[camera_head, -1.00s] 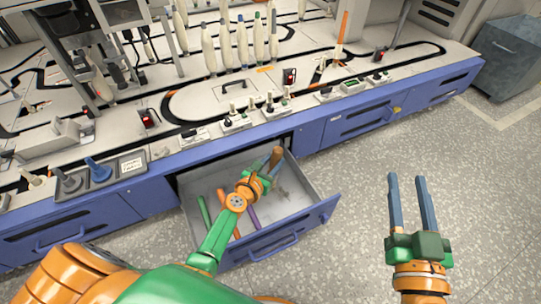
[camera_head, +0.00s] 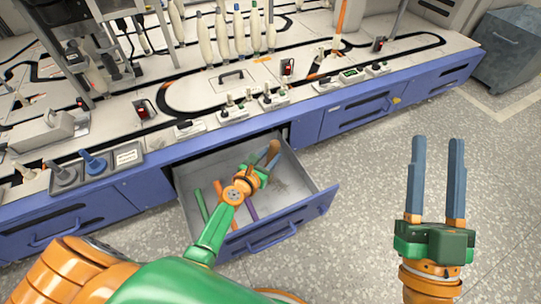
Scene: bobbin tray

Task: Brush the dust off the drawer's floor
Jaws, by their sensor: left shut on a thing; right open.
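The open blue drawer (camera_head: 322,200) has a grey inside and sticks out from the bench front. My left gripper (camera_head: 264,172) is inside the drawer, shut on a brush whose brown wooden part (camera_head: 273,152) shows above the fingers. The brush's lower end is hidden by the gripper. A small patch of dust (camera_head: 280,184) lies on the drawer's floor, just right of the gripper. My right gripper (camera_head: 437,180) is open and empty, out over the floor to the right of the drawer.
In the drawer's left part lie a green stick (camera_head: 201,205), an orange stick (camera_head: 220,192) and a purple stick (camera_head: 251,212). The bench top (camera_head: 190,100) above holds several bobbins and small devices. A grey cabinet (camera_head: 510,50) stands far right. The speckled floor (camera_head: 370,200) is clear.

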